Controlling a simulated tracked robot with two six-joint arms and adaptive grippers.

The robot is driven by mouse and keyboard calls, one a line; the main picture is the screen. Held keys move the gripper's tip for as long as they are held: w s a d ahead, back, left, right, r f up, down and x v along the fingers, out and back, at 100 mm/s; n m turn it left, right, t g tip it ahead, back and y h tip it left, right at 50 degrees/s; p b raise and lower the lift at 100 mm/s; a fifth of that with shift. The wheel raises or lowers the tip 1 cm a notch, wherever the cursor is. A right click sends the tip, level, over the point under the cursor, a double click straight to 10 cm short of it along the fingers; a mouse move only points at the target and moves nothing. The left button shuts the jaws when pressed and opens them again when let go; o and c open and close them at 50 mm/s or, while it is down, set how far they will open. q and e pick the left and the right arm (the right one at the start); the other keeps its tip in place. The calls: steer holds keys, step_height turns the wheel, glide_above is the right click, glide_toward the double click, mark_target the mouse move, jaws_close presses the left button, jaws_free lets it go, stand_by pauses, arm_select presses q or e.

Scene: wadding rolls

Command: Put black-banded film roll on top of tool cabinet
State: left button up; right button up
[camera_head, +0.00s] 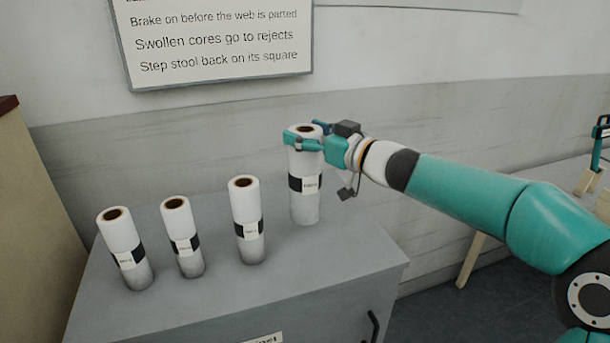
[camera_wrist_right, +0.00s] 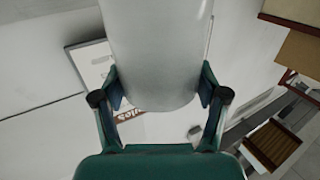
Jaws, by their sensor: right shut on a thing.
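A white film roll with a black band (camera_head: 306,184) stands upright at the back right of the grey tool cabinet top (camera_head: 330,256). My right gripper (camera_head: 304,138) is shut on this roll near its upper end. The roll's white side fills the upper middle of the right wrist view (camera_wrist_right: 156,50), between the two fingers (camera_wrist_right: 160,92). Its base appears to be on the cabinet top, though I cannot tell if it presses on it. Three more black-banded rolls stand on the cabinet: left (camera_head: 123,246), middle (camera_head: 182,235) and right (camera_head: 246,218). My left gripper is not in view.
A wall with a notice board (camera_head: 210,40) rises behind the cabinet. A tan cabinet or box (camera_head: 30,210) stands at the left. A table (camera_head: 540,205) with a wooden leg is at the right. The cabinet's front right top is clear.

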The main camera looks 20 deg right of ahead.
mark_target(318, 164)
steer(key=shift+f+b, duration=1)
steer(key=shift+f, duration=1.9)
steer(key=shift+s, duration=0.1)
steer(key=o, duration=1.4)
steer(key=shift+f, duration=0.25)
steer(key=shift+c, duration=0.2)
steer(key=o, duration=0.5)
steer(key=shift+c, duration=0.2)
steer(key=shift+s+d+r, duration=0.1)
steer(key=shift+r, duration=0.1)
